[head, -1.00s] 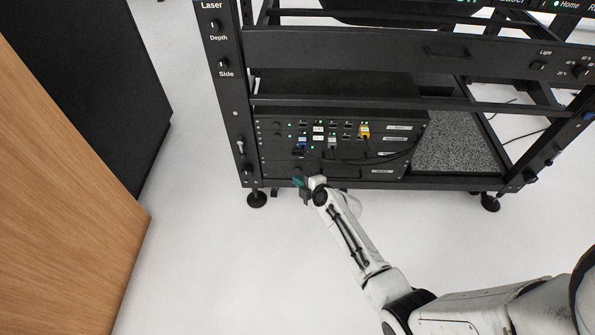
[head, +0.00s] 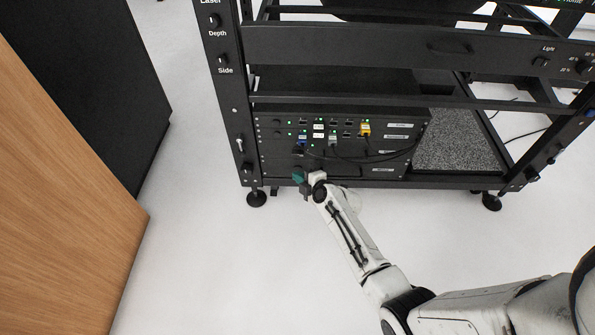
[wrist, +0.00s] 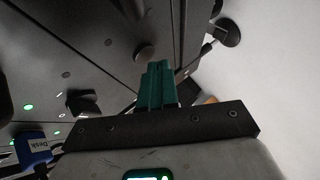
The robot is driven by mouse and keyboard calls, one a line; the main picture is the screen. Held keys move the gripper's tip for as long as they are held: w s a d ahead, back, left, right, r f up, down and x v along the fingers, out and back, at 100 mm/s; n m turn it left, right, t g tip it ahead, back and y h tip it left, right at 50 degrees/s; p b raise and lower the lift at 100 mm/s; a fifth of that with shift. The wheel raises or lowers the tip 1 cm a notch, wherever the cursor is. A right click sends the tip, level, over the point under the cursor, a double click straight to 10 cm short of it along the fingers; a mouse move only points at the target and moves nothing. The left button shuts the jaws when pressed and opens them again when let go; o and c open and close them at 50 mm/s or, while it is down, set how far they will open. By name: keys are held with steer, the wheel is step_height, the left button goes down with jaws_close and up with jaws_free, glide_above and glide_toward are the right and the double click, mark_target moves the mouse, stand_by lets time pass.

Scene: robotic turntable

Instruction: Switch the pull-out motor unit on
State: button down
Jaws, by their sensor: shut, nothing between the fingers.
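My gripper (head: 299,176) is at the lower front of the black rack units, near the left end of the lowest one, in the head view. Its teal fingers (wrist: 158,85) are together and empty in the wrist view. A round grey knob or button (wrist: 145,52) on a dark panel lies just beyond the fingertips; I cannot tell whether they touch. The lowest unit (head: 380,170) has a small label too small to read, so I cannot confirm it is the motor unit. My gripper and wrist partly hide its left front.
Above are units with green lights and blue, grey and yellow plugs (head: 364,130); cables hang across the fronts. In the wrist view a blue plug marked Desk (wrist: 38,148) is at lower left. A rack foot (head: 257,199) stands left. A wooden panel (head: 60,200) is far left; white floor lies between.

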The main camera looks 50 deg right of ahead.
steer(key=shift+w+d+b, duration=0.25)
steer(key=shift+d+b, duration=0.1)
steer(key=shift+b, duration=0.05)
stand_by(0.8)
steer(key=shift+s+a, duration=0.55)
steer(key=shift+a, duration=0.15)
steer(key=shift+s+a+p, duration=0.45)
steer(key=shift+s+a, duration=0.5)
steer(key=shift+a, duration=0.25)
steer(key=shift+s+a+p, duration=0.45)
steer(key=shift+s+a, duration=0.45)
steer(key=shift+a, duration=0.25)
steer(key=shift+a, duration=0.1)
